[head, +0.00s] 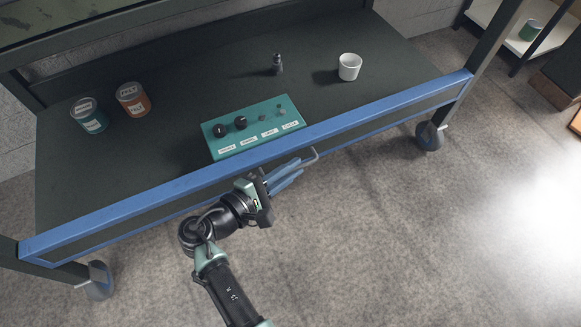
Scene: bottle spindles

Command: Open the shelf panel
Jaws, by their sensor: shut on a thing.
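The shelf panel (385,124) is a long dark strip along the front of the shelf, under its blue front edge. It looks flush with the frame. A thin grey bar handle (315,154) stands out from its middle. My gripper (297,170) reaches up from below, its blue fingers shut on the handle. The fingers and wrist hide most of the handle, so the exact grasp is hard to see.
On the dark shelf top (200,90) stand a teal control box (252,126) with knobs, a teal can (90,117), an orange can (132,99), a small dark bottle-like object (277,65) and a white cup (349,67). The floor (400,240) in front is clear. Wheels (429,136) stand under the shelf.

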